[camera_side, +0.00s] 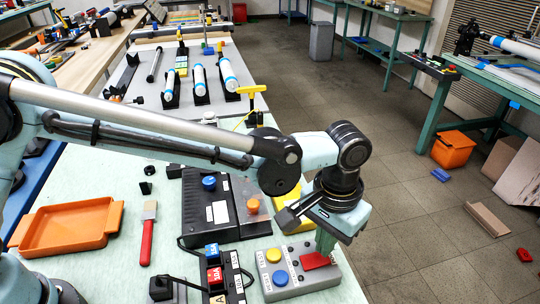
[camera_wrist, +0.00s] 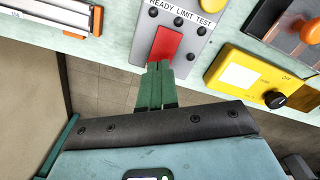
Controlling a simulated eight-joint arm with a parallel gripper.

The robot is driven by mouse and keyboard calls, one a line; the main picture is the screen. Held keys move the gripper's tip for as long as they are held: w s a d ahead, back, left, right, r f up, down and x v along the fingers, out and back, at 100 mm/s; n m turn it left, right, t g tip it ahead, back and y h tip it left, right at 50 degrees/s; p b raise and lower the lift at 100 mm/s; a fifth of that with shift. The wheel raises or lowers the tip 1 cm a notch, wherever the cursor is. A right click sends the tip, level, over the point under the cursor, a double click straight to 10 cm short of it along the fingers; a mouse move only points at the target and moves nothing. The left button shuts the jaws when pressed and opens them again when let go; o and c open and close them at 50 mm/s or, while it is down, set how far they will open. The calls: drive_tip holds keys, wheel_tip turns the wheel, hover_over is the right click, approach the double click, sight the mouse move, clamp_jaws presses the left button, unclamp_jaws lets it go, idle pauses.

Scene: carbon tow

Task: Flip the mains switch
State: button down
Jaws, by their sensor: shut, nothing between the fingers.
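A grey control box (camera_side: 300,280) stands near the bench's front edge, with a yellow button (camera_side: 273,255), a blue button (camera_side: 280,278) and a red switch plate (camera_side: 315,261). In the wrist view the red switch plate (camera_wrist: 167,42) lies on the grey panel (camera_wrist: 146,38) lettered READY LIMIT TEST. My gripper (camera_side: 322,246) points down over the red plate's far edge. In the wrist view its green fingers (camera_wrist: 158,72) are shut together and empty, their tips at the plate's lower edge. I cannot tell whether they touch it.
A yellow box (camera_side: 291,219) with a black knob (camera_wrist: 275,99) is close to my gripper. A black unit (camera_side: 228,212) with blue and orange knobs, an orange tray (camera_side: 70,225) and a red-handled brush (camera_side: 147,238) are on the bench. Open floor lies to the right.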

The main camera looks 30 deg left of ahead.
drive_tip(key=shift+f, duration=0.9)
idle(0.5)
drive_tip(key=shift+r, duration=3.5)
drive_tip(key=shift+a, duration=0.1)
drive_tip(key=s+a+r+n+t+h, duration=0.1)
drive_tip(key=a+r+t, duration=0.15)
drive_tip(key=a, duration=0.95)
drive_tip(key=s+a+r+n+t, duration=0.1)
drive_tip(key=a+r+t, duration=0.15)
drive_tip(key=a, duration=1.05)
drive_tip(key=s+a+f+n+t+y, duration=0.1)
drive_tip(key=s+a+f+t, duration=0.1)
drive_tip(key=s+a, duration=0.3)
drive_tip(key=a, duration=0.3)
drive_tip(key=shift+f, duration=0.25)
